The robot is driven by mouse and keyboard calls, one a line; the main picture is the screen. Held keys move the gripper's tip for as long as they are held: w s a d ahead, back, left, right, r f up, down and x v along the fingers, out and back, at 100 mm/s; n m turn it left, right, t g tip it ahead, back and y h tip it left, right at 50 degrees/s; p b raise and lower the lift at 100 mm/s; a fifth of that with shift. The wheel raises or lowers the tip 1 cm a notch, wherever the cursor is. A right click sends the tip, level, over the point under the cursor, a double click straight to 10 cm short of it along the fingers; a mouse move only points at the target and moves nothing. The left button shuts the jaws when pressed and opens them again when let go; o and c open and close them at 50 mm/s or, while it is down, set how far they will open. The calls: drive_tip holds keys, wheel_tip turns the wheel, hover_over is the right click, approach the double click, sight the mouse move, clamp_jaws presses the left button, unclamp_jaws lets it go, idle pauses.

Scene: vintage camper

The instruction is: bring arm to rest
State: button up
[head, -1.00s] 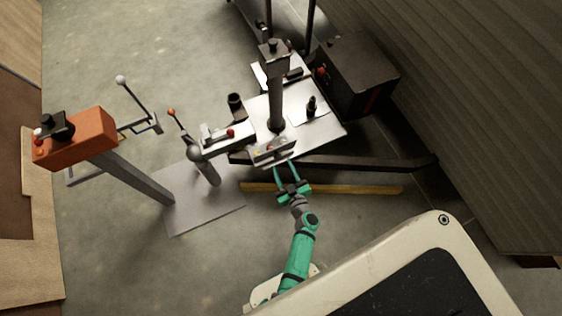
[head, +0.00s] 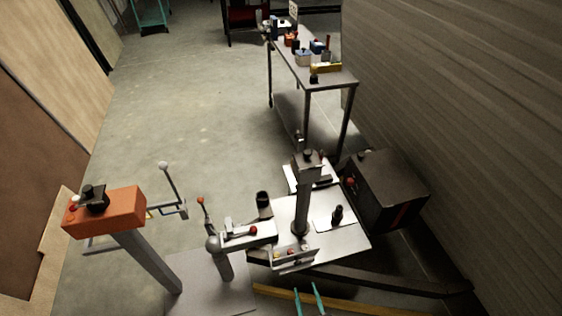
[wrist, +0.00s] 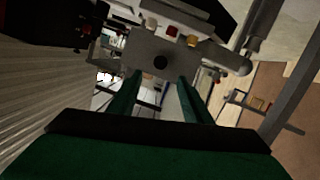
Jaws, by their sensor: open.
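My gripper (head: 310,300) shows at the bottom edge of the head view as two thin teal fingers, apart, with nothing between them. The rest of my arm is out of that view. The fingertips are just in front of a small grey control panel (head: 294,257) with coloured buttons, on the near edge of the metal machine table (head: 350,246). In the wrist view, my gripper (wrist: 160,98) has its two green fingers spread and pointing at the panel (wrist: 172,50). I cannot tell whether they touch it.
An orange control box (head: 105,212) stands on a post at left. A dark box (head: 388,188) sits by the corrugated wall. A yellow strip (head: 345,302) lies on the floor. A workbench (head: 300,70) with several items stands behind. The middle floor is open.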

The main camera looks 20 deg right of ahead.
drive_tip(key=s+a+f+g+y, duration=0.1)
drive_tip(key=s+a+f+g, duration=0.15)
drive_tip(key=s+a, duration=0.6)
drive_tip(key=s+a+r+m+g, duration=0.1)
drive_tip(key=s+a+r+g, duration=0.1)
drive_tip(key=s+a+r, duration=0.35)
drive_tip(key=s+a+r+t, duration=0.1)
drive_tip(key=a+r, duration=0.1)
drive_tip(key=r, duration=0.7)
drive_tip(key=s+a+r+t, duration=0.2)
drive_tip(key=r, duration=0.7)
drive_tip(key=s+a+r+t+y, duration=0.1)
drive_tip(key=a+r, duration=0.1)
drive_tip(key=r, duration=0.7)
drive_tip(key=shift+s+r, duration=0.3)
drive_tip(key=shift+t, duration=0.25)
